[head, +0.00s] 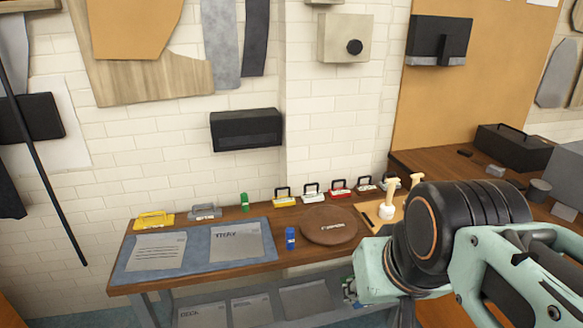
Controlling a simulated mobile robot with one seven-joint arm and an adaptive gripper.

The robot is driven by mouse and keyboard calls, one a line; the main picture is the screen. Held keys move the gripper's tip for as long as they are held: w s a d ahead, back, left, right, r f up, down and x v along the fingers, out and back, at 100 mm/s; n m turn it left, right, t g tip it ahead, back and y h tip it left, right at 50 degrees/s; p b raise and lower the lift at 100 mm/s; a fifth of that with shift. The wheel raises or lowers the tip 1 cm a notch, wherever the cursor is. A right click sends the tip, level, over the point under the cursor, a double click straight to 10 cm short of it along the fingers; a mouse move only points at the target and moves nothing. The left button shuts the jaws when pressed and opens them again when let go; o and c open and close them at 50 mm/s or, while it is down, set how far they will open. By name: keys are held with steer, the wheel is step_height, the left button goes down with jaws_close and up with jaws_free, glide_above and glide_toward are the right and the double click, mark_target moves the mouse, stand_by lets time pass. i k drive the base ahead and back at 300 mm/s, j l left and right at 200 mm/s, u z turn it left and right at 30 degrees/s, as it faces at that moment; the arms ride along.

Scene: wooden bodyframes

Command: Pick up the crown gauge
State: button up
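I cannot tell for sure which item is the crown gauge; no label on the bench is readable as that. A round brown board (318,231) lies at the middle right of the wooden bench (262,262), with a small pale item with dark marks (333,226) on it. Along the back stand several small handled blocks, among them a yellow one (285,201), a white one (313,196) and a red one (341,192). My gripper (350,290) is only partly seen at the bench's front right, below my arm. Its fingers are too small and hidden to read.
A yellow handled item (154,219), a grey one (204,212), a green piece (244,202) and a blue bottle-like piece (290,238) stand on the bench. A blue-grey mat (191,254) holds printed sheets. A tan board (382,218) with pale knobbed pieces is partly behind my arm.

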mark_target(317, 196)
steer(key=i+l+u, duration=0.1)
steer(key=i+l, duration=0.15)
steer(key=i, duration=0.25)
steer(key=i+l+u, duration=0.1)
steer(key=i+l, duration=0.15)
steer(key=i, duration=0.2)
